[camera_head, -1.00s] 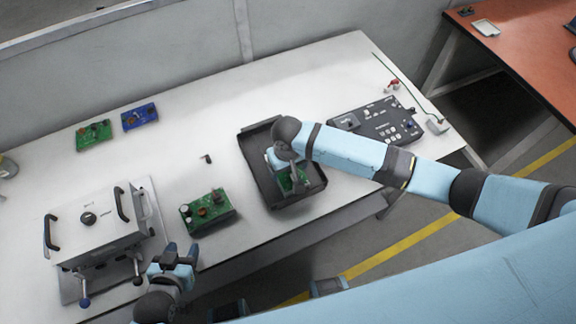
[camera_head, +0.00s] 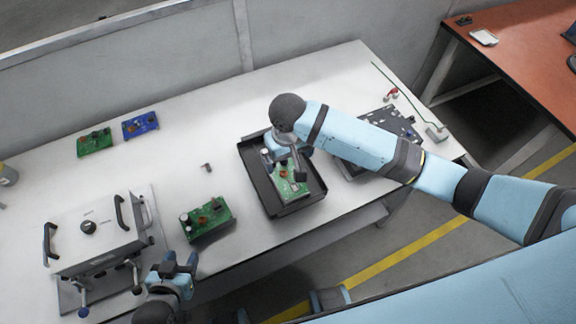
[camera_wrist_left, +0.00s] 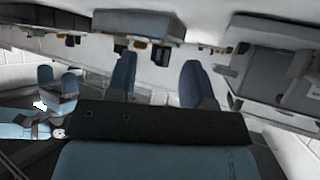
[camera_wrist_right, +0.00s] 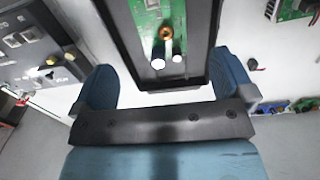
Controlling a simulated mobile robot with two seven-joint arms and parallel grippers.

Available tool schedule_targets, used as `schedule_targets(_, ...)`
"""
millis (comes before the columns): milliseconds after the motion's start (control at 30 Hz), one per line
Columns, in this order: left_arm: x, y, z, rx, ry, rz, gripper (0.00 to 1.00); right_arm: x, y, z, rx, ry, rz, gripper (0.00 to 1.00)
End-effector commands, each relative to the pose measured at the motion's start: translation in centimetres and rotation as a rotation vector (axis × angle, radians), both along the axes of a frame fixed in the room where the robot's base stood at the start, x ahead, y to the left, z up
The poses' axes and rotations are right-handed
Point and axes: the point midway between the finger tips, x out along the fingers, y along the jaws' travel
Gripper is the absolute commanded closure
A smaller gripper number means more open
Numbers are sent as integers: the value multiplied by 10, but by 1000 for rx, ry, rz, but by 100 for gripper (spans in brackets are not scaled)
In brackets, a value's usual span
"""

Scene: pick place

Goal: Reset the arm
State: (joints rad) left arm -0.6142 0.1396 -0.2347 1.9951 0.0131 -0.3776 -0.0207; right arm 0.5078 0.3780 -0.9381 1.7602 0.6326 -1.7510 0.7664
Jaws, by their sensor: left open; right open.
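My right gripper (camera_head: 283,165) is open above the black tray (camera_head: 312,176), with its arm reaching in from the right. A green circuit board (camera_head: 291,191) lies in the tray, partly hidden by this gripper. In the right wrist view the open fingers (camera_wrist_right: 166,85) stand apart with nothing between them but the view of the tray's end wall (camera_wrist_right: 172,84) and the board (camera_wrist_right: 150,15) beyond. My left gripper (camera_head: 181,261) is open and empty at the table's front edge. Its two spread fingers also show in the left wrist view (camera_wrist_left: 157,75).
A green board (camera_head: 207,220) lies left of the tray. A white-topped fixture with handles (camera_head: 92,228) stands at the left. A green board (camera_head: 95,141) and a blue board (camera_head: 141,124) lie at the back. A dark control panel (camera_head: 394,124) is partly behind my right arm.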

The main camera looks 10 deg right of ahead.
Motion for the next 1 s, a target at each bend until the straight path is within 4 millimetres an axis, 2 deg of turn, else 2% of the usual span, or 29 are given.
schedule_targets(100, 0, 0, 0, 0, 1, 0, 52, 0, 1, 14, 1, 0, 1, 0)
schedule_targets(300, -1, 0, -1, 1, 3, 0, 52, 0, 0, 21, 0, 2, 0, 0)
schedule_targets(800, -1, 0, -1, 1, 3, 0, 52, -1, 1, 19, 5, 0, 1, 0)
schedule_targets(1000, -1, 0, 5, 1, 3, 0, 52, -16, 19, 2, 144, -52, 24, 0)
